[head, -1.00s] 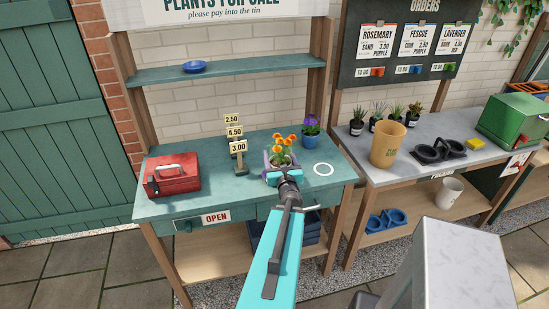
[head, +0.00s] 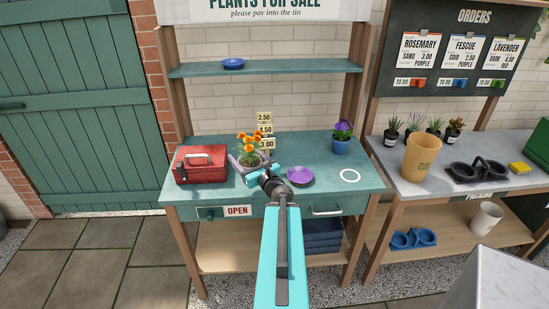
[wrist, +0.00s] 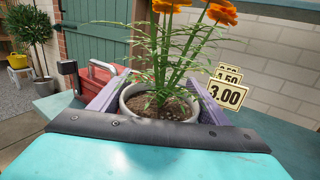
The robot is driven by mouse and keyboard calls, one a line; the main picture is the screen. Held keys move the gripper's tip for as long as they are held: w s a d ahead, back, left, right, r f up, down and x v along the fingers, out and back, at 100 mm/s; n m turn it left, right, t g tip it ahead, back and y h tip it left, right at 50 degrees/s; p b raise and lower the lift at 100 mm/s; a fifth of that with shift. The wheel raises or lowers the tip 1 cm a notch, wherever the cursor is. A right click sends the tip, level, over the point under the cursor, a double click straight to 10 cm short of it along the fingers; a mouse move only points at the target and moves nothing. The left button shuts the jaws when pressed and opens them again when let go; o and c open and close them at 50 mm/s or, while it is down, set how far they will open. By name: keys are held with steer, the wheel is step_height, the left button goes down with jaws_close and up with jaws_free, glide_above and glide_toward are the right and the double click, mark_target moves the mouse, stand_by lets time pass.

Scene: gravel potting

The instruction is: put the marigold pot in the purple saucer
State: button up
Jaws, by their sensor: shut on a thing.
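The marigold (head: 249,145) has orange flowers and stands in a pale pot (wrist: 160,104) with dark soil. My gripper (head: 247,165) is shut on this pot, with purple-grey jaws on both sides of it in the wrist view. The pot is upright, over the left-middle part of the green table; I cannot tell whether its base touches the table. The purple saucer (head: 300,175) lies on the table just right of my gripper and looks empty. The pot's lower part is hidden by my gripper.
A red cash tin (head: 200,166) stands left of the pot. Price signs (head: 266,130) stand close behind it. A white ring (head: 350,176) and a blue pot with purple flowers (head: 341,139) are to the right. A blue saucer (head: 233,63) is on the shelf.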

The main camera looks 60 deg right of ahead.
steer(key=w+a+n+t+y+b, duration=0.1)
steer(key=w+a+n+y, duration=0.45)
steer(key=a, duration=0.75)
steer(key=w+a+n+y+b, duration=0.1)
steer(key=w+a+n+y, duration=0.1)
steer(key=w+a+y, duration=0.75)
steer(key=a+f+n+g+y+b, duration=0.1)
steer(key=a+n+g+y, duration=0.2)
steer(key=a, duration=1.2)
steer(key=a+f+n+g+y+b, duration=0.1)
steer(key=a+n+g+y, duration=0.3)
steer(key=a, duration=1.2)
steer(key=shift+w+a+f+n+b, duration=0.2)
steer(key=shift+f+n+b, duration=0.1)
steer(key=shift+f+n, duration=0.3)
steer(key=shift+d+f, duration=0.1)
